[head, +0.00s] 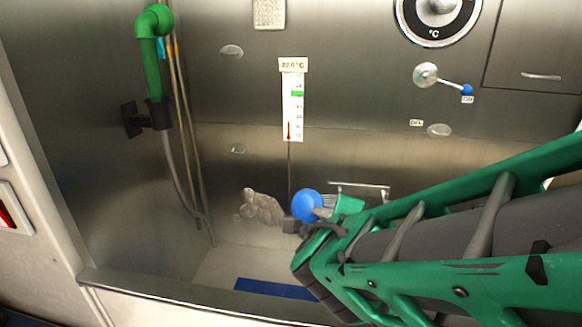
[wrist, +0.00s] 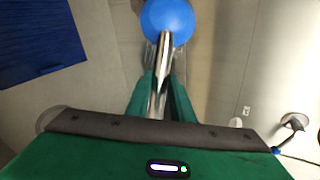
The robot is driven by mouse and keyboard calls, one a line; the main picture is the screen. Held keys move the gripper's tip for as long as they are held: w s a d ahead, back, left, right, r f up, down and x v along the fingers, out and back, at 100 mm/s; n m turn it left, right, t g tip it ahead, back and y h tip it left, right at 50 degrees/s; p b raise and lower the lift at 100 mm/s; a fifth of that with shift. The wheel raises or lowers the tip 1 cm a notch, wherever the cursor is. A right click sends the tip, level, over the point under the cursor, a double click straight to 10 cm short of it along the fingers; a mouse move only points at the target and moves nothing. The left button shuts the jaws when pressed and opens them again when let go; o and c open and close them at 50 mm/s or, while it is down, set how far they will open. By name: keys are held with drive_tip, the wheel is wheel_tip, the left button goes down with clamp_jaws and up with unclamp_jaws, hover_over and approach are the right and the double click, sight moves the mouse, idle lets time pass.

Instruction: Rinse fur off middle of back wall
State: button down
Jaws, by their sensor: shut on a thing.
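Grey-brown fur (head: 260,207) clings low on the back wall (head: 230,115), left of my gripper. My gripper (head: 326,214) is shut on a metal rod with a blue ball end (head: 305,204). In the wrist view the blue ball (wrist: 167,20) sticks out beyond the green fingers (wrist: 160,98). I cannot tell what the rod's far end joins. The green shower head (head: 153,50) hangs in a dark holder on the left wall. A lever with a blue tip (head: 446,84) on the back wall points at the ON label.
A thermometer strip (head: 292,105) has a low red column and a green mark higher up. A round °C dial (head: 440,15) is above right. A blue mat (head: 275,289) lies on the basin floor behind the front rim (head: 180,300). A hose (head: 180,180) hangs at the left.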

drive_tip(key=shift+a, duration=0.35)
drive_tip(key=shift+d, duration=0.15)
drive_tip(key=shift+d, duration=0.4)
drive_tip(key=shift+r, duration=0.1)
drive_tip(key=shift+s+d+r, duration=0.15)
drive_tip(key=shift+r, duration=0.6)
drive_tip(key=s+d+r+g+y, duration=0.15)
drive_tip(key=d+r, duration=0.35)
drive_tip(key=r, duration=0.5)
drive_tip(key=shift+m, duration=0.3)
drive_tip(key=shift+w+a+f, duration=0.1)
drive_tip(key=shift+f, duration=1.1)
drive_tip(key=shift+w+a+f, duration=0.1)
drive_tip(key=shift+f, duration=1.1)
